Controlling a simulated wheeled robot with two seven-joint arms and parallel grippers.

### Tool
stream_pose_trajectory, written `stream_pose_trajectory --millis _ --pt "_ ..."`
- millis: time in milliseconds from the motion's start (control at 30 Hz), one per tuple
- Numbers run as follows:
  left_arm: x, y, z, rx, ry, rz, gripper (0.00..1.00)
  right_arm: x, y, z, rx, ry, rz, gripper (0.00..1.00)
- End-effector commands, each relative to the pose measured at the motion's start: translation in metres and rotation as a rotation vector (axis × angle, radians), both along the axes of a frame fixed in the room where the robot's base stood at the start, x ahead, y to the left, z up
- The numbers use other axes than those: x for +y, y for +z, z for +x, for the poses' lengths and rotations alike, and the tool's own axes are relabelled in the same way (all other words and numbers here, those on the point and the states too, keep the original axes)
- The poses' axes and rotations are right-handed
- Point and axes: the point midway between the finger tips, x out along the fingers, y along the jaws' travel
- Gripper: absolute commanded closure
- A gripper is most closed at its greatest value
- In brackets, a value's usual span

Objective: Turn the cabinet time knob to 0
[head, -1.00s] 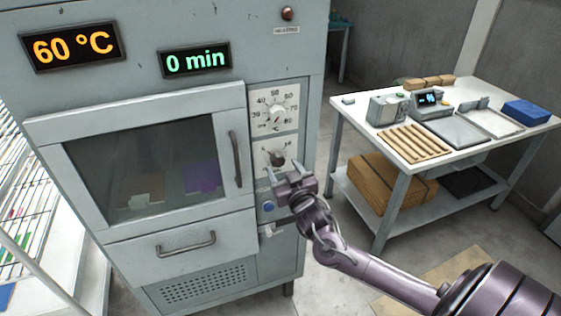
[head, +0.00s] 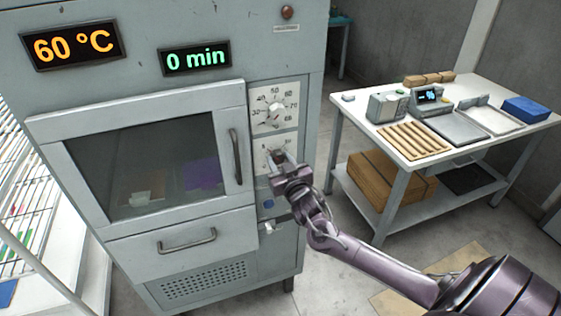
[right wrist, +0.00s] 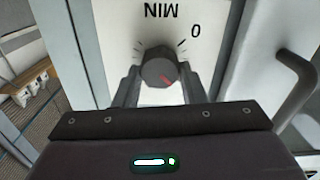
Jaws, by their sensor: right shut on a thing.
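The grey cabinet (head: 268,255) has a time knob on its right-hand panel, below the temperature dial (head: 273,112). The right wrist view shows the round dark time knob (right wrist: 160,70) on a white plate, with "MIN" and "0" upside down. The time display (head: 195,58) reads 0 min. My left gripper is out of view.
The cabinet door handle (head: 235,157) stands out just left of the knob panel. A white work table (head: 403,155) with tools stands to the right. A wire rack (head: 30,180) is at the left.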

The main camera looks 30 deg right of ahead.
Motion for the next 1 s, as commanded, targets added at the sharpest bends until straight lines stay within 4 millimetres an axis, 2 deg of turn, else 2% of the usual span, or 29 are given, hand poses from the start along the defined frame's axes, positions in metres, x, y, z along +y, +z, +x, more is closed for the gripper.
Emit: stream_pose_trajectory --millis 367,1000 --pt "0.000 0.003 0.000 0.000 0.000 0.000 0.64 0.000 0.000 0.000 0.026 0.000 -0.102 0.86" --pt "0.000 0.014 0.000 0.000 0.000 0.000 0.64 0.003 -0.001 0.001 0.160 0.002 -0.661 0.86"
